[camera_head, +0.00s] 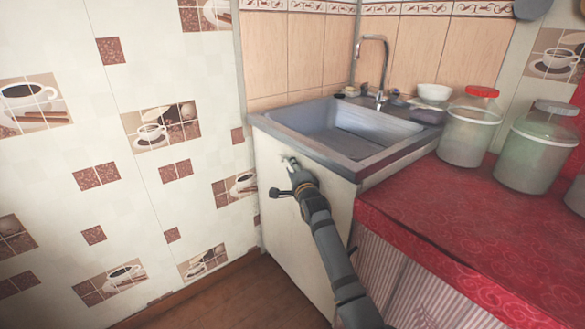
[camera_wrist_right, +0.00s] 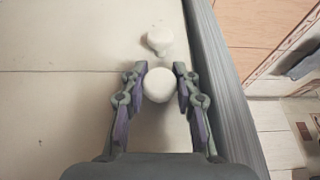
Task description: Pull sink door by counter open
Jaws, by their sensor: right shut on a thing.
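The sink cabinet is white, under a grey metal sink (camera_head: 340,128), beside the red-covered counter (camera_head: 465,215). Its white door front (camera_head: 285,220) looks closed in the head view. In the right wrist view the pale door front (camera_wrist_right: 60,110) has two round white knobs. My right gripper (camera_wrist_right: 160,85) has its fingers on either side of the nearer knob (camera_wrist_right: 158,86) and is shut on it. The other knob (camera_wrist_right: 159,40) sits just beyond the fingertips. In the head view my right gripper (camera_head: 290,168) reaches the upper part of the cabinet front. My left gripper is not in view.
Large glass jars (camera_head: 468,130) stand on the red counter at the right. A striped curtain (camera_head: 410,285) hangs below it. A tiled wall (camera_head: 120,190) is close on the left. Some brown floor (camera_head: 240,300) is bare in front of the cabinet.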

